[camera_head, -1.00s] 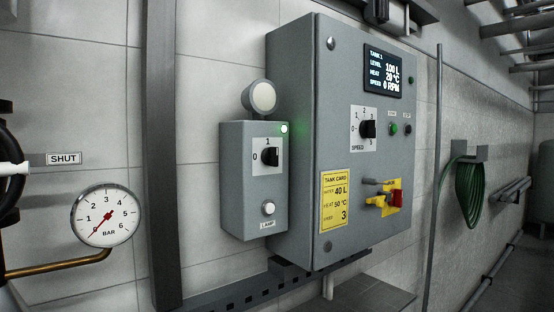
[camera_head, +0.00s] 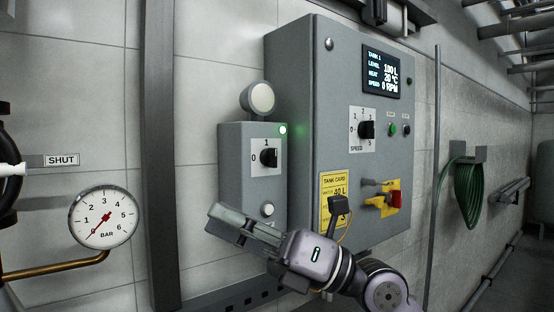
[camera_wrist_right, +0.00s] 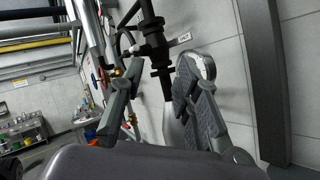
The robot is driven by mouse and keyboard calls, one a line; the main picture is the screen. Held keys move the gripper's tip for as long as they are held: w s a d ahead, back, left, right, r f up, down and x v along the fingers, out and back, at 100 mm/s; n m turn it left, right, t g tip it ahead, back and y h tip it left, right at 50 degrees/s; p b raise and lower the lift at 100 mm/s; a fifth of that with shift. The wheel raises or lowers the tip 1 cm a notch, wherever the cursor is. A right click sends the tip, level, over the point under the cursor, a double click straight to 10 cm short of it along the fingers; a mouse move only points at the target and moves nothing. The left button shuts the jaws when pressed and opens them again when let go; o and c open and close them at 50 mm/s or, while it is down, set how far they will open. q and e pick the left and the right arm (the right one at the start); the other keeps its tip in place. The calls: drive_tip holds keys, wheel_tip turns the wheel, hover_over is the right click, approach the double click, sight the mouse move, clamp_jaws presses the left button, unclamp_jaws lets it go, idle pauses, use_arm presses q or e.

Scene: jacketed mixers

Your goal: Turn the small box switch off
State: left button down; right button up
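The small grey box (camera_head: 246,190) is on the wall, left of the large cabinet. Its black switch knob (camera_head: 268,157) sits on a white plate marked 0 at left and 1 at top; the knob appears to stand upright, toward 1. A small green lamp (camera_head: 283,129) on the box is lit. My right gripper (camera_head: 222,217) is below and left of the knob, in front of the box's lower part, apart from the knob. In the right wrist view its fingers (camera_wrist_right: 162,75) are spread and empty. The box is not seen there. My left gripper is not in view.
The large cabinet (camera_head: 310,120) with its speed knob (camera_head: 366,129) and red-yellow main switch (camera_head: 393,199) stands right of the box. My right arm partly covers the yellow tank card (camera_head: 331,186). A pressure gauge (camera_head: 104,217) and a dark post (camera_head: 160,130) are at left.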

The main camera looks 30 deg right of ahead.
drive_tip(key=w+d+r+t+h, duration=0.2)
drive_tip(key=d+h, duration=0.4)
drive_tip(key=h, duration=0.1)
drive_tip(key=m+t+h, duration=0.3)
drive_tip(key=m+h, duration=0.1)
drive_tip(key=h, duration=0.7)
approach(276, 158)
drive_tip(key=shift+y, duration=0.4)
drive_tip(key=w+p, duration=0.8)
drive_tip(key=shift+w+a+r, duration=0.2)
drive_tip(key=shift+w, duration=0.2)
drive_tip(key=shift+w+f, duration=0.15)
drive_tip(key=shift+w, duration=0.25)
clamp_jaws()
